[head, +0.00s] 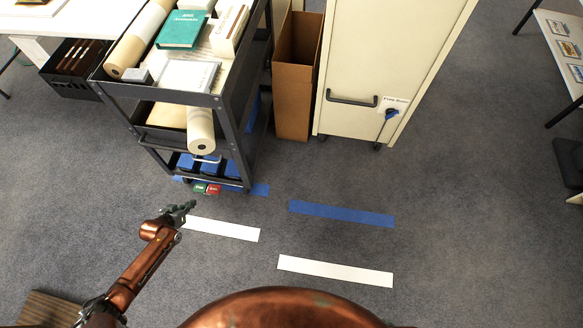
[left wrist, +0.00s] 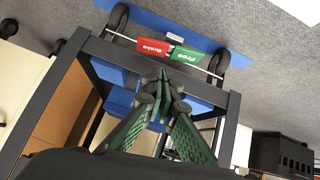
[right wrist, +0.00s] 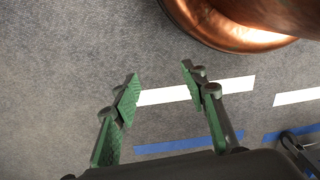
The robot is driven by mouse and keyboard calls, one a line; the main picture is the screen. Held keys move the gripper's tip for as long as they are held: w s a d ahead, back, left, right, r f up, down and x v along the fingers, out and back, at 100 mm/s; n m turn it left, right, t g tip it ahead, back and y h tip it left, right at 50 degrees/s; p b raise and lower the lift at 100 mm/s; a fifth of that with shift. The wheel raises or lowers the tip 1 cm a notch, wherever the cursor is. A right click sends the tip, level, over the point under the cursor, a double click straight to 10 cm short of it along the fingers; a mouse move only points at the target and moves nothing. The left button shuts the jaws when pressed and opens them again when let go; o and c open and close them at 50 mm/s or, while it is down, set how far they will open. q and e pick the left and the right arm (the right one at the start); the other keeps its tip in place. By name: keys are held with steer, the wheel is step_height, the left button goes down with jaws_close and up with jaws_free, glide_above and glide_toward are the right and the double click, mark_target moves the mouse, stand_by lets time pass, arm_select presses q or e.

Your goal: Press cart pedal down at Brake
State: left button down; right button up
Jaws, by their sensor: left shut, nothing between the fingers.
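The dark grey cart (head: 234,148) stands at the upper left of the head view. Low on its near end are two pedals, a green one marked Free (head: 199,188) and a red one marked Brake (head: 214,189). In the left wrist view the red Brake pedal (left wrist: 153,47) and the green Free pedal (left wrist: 188,57) sit on a thin bar between two casters. My left gripper (head: 190,206) is shut and empty, just in front of the pedals and apart from them; its tips show in the left wrist view (left wrist: 163,76). My right gripper (right wrist: 160,82) is open and empty over bare floor.
The cart carries a green book (head: 182,30) and paper rolls. A brown box (head: 296,80) and a cream cabinet (head: 345,65) stand right of it. Blue tape (head: 340,213) and white strips (head: 335,271) mark the carpet. The floor in front is clear.

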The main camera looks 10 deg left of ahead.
mark_target(215, 188)
arm_select(q)
steer(key=shift+h, duration=0.3)
steer(key=w, duration=0.1)
steer(key=w+d+r, duration=0.1)
steer(key=w+b, duration=0.1)
steer(key=shift+w+d+r, duration=0.15)
steer(key=shift+w+d, duration=0.05)
steer(key=shift+w, duration=0.2)
arm_select(e)
step_height(215, 188, up, 3)
steer(key=shift+s+r, duration=0.1)
steer(key=shift+r, duration=0.05)
